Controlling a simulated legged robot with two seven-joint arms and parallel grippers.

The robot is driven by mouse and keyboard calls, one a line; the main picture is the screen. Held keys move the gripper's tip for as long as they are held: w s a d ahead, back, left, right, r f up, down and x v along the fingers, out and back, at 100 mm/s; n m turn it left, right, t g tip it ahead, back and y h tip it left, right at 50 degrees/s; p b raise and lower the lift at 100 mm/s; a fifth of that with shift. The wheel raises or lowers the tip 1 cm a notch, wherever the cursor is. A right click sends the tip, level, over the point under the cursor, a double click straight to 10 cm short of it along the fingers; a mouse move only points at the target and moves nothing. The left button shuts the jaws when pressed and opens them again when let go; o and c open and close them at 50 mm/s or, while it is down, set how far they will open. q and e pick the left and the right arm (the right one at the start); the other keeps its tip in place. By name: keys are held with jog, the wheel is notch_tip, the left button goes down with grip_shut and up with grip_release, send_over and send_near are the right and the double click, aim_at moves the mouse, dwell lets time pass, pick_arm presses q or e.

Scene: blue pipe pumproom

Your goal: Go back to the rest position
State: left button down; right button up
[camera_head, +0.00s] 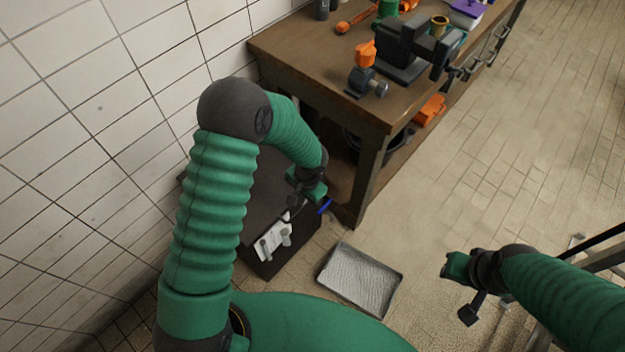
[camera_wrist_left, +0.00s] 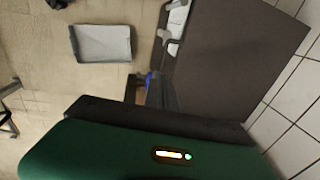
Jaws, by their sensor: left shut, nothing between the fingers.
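My left arm comes in from the left and bends over at a dark elbow, with its forearm pointing down to the right. My left gripper (camera_head: 297,203) is shut and empty, in front of a dark box by the wall, near the workbench leg. In the left wrist view, my green wrist housing fills the bottom of the picture, and the fingers are mostly hidden.
A wooden workbench (camera_head: 345,100) with a dark vise (camera_head: 405,48) stands at the top. The dark box (camera_wrist_left: 235,60) carries a white label plate (camera_head: 273,241). A grey tray (camera_head: 360,280) lies on the floor between my arms. The tiled floor at right is mostly clear.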

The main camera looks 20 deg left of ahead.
pick_arm(q)
jog(key=s+r+n+p, duration=0.1)
jog(key=s+r+p, duration=0.1)
jog(key=s+r, duration=0.2)
jog(key=s+d+r+n+t+h+p, duration=0.1)
jog(key=s+r, duration=0.3)
jog(key=r, duration=0.6)
jog(key=s+r+n+t+p, duration=0.1)
jog(key=s+r+p, duration=0.1)
jog(key=s+r, duration=0.2)
notch_tip(320, 180, up, 3)
jog(key=shift+s+d+r+n+h+p, duration=0.2)
jog(key=shift+s+n+h+p, duration=0.1)
jog(key=shift+n+p, duration=0.1)
jog(key=shift+d+r, duration=0.1)
jog(key=shift+d, duration=0.05)
